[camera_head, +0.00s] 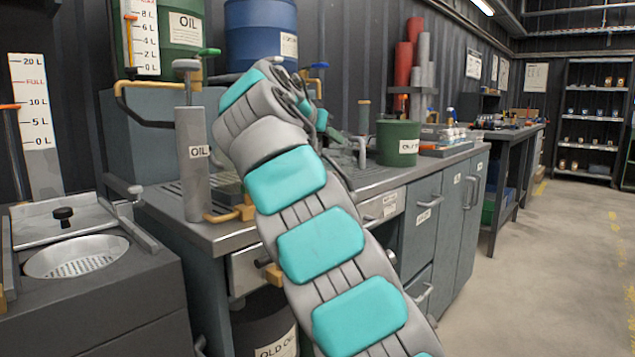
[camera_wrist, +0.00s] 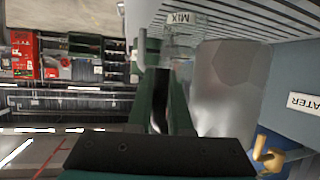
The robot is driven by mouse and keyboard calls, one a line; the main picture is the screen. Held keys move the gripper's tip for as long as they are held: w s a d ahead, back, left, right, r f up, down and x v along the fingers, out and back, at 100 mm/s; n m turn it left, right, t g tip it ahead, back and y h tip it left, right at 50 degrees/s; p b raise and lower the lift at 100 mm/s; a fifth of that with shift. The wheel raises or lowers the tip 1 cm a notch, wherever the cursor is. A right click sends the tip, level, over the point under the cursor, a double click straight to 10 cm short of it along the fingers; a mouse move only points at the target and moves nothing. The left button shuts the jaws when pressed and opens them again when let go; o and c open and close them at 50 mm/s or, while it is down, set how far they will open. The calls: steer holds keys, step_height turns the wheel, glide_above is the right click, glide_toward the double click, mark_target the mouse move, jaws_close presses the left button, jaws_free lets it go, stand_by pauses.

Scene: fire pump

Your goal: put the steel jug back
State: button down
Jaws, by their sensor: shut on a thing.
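In the wrist view the steel jug (camera_wrist: 228,88) is a large, smooth grey shape just right of my gripper's fingers. My gripper (camera_wrist: 160,92) has dark green fingers, shut on a narrow part beside the jug's body, which looks like its handle. The wrist picture is turned, so I cannot tell whether the jug is upright, or whether it touches anything below. In the head view my arm reaches over the steel-topped bench (camera_head: 225,233) and hides most of the gripper and jug.
A brass tap (camera_wrist: 268,155) and a blue tank labelled WATER (camera_wrist: 305,75) are close to the jug. A grey OIL cylinder (camera_head: 193,165) stands left of my arm. A green bucket (camera_head: 398,143) stands right of it. The floor (camera_head: 540,270) at right is clear.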

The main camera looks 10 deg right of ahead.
steer(key=shift+f+b, duration=0.85)
steer(key=shift+f, duration=2.6)
steer(key=shift+f, duration=0.1)
steer(key=c, duration=0.8)
jaws_free()
steer(key=shift+c, duration=0.2)
steer(key=v, duration=1.2)
steer(key=shift+d+r, duration=0.1)
steer(key=shift+r, duration=0.1)
